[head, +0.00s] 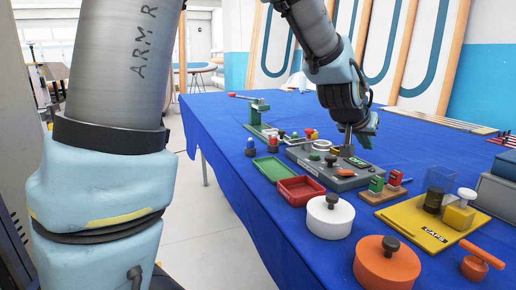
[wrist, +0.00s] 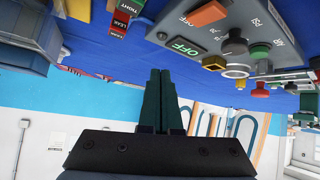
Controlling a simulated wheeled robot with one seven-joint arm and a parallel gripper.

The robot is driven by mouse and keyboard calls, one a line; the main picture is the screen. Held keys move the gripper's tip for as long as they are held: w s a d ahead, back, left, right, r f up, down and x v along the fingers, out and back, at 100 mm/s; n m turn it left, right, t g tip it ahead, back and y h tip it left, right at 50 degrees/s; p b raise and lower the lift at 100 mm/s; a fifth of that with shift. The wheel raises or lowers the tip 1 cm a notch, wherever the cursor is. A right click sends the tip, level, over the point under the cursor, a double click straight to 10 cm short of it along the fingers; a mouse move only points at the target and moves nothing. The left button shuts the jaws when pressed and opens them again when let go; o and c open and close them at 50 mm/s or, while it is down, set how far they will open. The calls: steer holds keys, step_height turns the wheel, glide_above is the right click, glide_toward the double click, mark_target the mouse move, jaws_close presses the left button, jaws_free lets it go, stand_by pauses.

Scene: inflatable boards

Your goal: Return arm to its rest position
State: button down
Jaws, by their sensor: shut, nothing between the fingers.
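My gripper (head: 364,138) is over the blue-covered table, above the right end of a grey control panel (head: 318,170). In the wrist view, the two dark green fingers of my gripper (wrist: 160,75) lie together with nothing between them. That view is upside down and shows the panel's face (wrist: 262,55) with a green OFF label (wrist: 185,47), an orange switch (wrist: 208,14) and several knobs. From the head view I cannot tell how far the fingertips are above the table.
A white lidded pot (head: 330,218), an orange lidded pot (head: 386,265), a red tray (head: 300,191), a green tray (head: 272,168) and a yellow CAPS board (head: 408,217) stand nearer. A green device (head: 258,115) is farther back. Bare blue cloth (head: 225,120) lies at left.

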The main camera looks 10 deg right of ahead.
steer(key=w+a+f+n+y, duration=0.1)
steer(key=a+f, duration=0.1)
steer(key=a, duration=0.6)
steer(key=w+a+f+n+y+p, duration=0.1)
steer(key=a+f+y, duration=0.1)
steer(key=a, duration=0.6)
steer(key=w+a+f+n+g+y+p, duration=0.1)
steer(key=a+f+n+y, duration=0.1)
steer(key=a, duration=0.6)
steer(key=shift+w+a, duration=0.3)
steer(key=shift+w, duration=0.05)
steer(key=s+a+f+n+g+y, duration=0.1)
steer(key=s+a, duration=0.3)
steer(key=a, duration=0.4)
steer(key=s+a+f+n+g+y+p, duration=0.1)
steer(key=s+a+f+n+g, duration=0.1)
steer(key=a, duration=0.7)
steer(key=s+n, duration=0.1)
steer(key=s, duration=0.1)
steer(key=shift+s+a+f+y, duration=0.2)
steer(key=shift+s+f+y, duration=0.05)
steer(key=shift+s+y, duration=0.15)
